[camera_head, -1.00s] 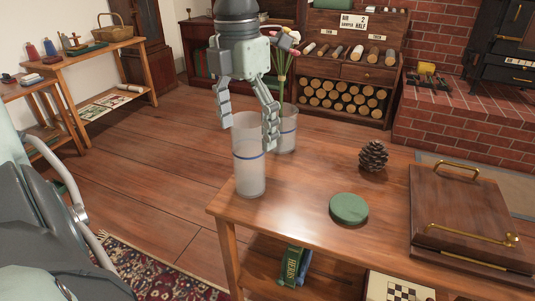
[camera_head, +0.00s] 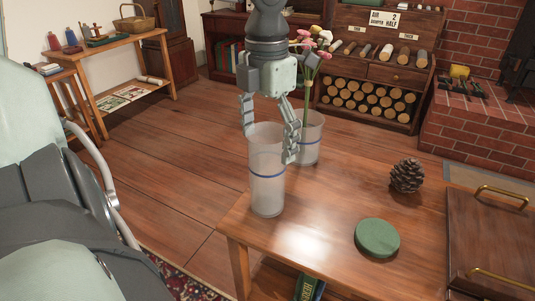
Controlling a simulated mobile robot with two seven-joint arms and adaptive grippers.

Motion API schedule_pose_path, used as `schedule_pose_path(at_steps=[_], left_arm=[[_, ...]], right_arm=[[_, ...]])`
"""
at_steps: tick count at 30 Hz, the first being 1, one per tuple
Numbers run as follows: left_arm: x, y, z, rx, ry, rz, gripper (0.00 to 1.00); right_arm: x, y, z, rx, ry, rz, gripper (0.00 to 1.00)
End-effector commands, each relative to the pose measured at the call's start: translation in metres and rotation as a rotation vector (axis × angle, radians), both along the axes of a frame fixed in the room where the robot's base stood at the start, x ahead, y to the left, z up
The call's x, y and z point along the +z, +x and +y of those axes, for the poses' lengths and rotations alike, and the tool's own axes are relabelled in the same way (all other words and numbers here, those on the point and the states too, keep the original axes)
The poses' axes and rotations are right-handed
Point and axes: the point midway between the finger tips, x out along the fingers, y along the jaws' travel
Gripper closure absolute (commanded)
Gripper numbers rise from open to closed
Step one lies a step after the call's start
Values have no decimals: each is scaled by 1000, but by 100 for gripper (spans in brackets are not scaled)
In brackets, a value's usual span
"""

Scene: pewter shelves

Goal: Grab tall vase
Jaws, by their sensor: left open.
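A tall frosted vase (camera_head: 266,189) with a blue band stands upright at the left corner of the wooden table (camera_head: 330,210). It looks empty. My left gripper (camera_head: 270,139) points down over it, open, with one finger at each side of the rim. I cannot tell whether the fingers touch the glass. My right gripper is not in view.
A pine cone (camera_head: 406,175) and a green round lid (camera_head: 377,238) sit to the right on the table. A wooden box (camera_head: 490,235) with brass handles is at the right edge. Open floor (camera_head: 170,165) lies left of the table.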

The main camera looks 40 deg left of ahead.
Motion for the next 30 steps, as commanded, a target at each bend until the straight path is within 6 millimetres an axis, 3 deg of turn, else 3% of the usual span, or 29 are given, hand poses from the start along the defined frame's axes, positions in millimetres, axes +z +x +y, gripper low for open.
schedule_pose_path(at_steps=[6,15,30], left_arm=[[-31,-2,-3,1,-2,3,14],[-35,-1,-2,0,0,1,14],[-35,-1,-2,0,-1,0,76]], right_arm=[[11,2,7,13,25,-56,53],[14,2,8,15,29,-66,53],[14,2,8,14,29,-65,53]])
